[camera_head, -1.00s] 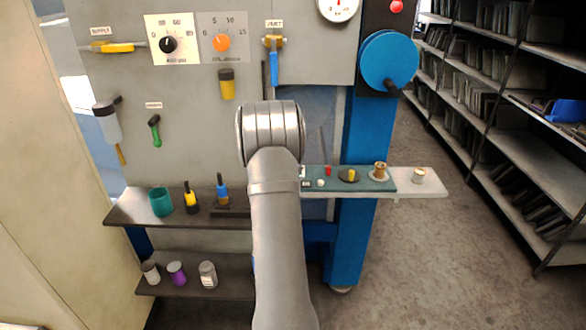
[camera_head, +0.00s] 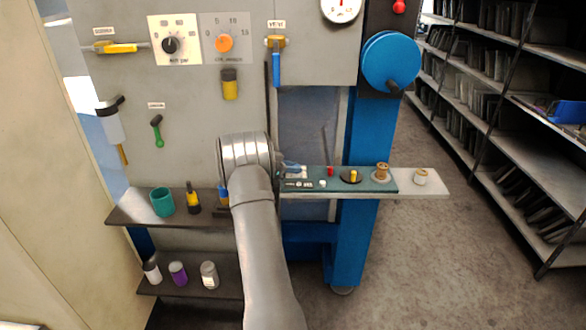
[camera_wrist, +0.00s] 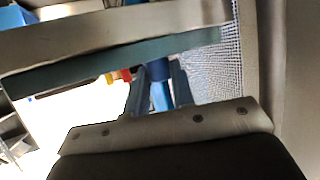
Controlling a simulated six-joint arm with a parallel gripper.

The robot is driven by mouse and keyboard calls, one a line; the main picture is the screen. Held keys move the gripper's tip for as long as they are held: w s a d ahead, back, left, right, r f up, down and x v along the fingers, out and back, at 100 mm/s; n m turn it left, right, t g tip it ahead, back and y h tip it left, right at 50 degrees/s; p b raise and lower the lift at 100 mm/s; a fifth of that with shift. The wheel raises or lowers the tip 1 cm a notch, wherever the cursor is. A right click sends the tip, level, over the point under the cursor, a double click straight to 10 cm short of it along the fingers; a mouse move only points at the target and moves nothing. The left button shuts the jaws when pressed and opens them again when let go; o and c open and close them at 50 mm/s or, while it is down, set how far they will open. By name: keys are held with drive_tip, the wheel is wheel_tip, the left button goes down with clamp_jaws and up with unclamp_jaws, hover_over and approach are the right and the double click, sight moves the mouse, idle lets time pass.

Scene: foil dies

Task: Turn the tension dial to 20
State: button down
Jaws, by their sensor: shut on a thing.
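No dial label is readable as tension. On the upper left panel, an orange knob (camera_head: 224,43) sits on a grey scale plate with numbers. A black knob (camera_head: 171,45) sits on a white scale plate to its left. In the wrist view my gripper (camera_wrist: 158,88) is shut on a blue thing (camera_wrist: 159,96), seen only in part between the fingers. A blue-banded tool (camera_head: 223,194) shows partly beside my arm; I cannot tell if it is the same thing.
A dark shelf (camera_head: 130,212) holds a teal cup (camera_head: 162,202) and a yellow-banded tool (camera_head: 193,199). To its right, a pale ledge (camera_head: 436,188) carries a teal mat with small parts. A blue wheel (camera_head: 388,60) is at upper right. The floor at right is clear.

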drive_tip(key=shift+w+m+g+h, duration=0.15)
drive_tip(key=shift+m+g+h, duration=0.35)
drive_tip(key=shift+m+g, duration=0.5)
drive_tip(key=shift+r, duration=0.1)
drive_tip(key=c, duration=1.2)
unclamp_jaws()
drive_tip(key=shift+c, duration=0.2)
drive_tip(key=v, duration=1.7)
drive_tip(key=shift+a, duration=0.15)
drive_tip(key=shift+r, duration=0.1)
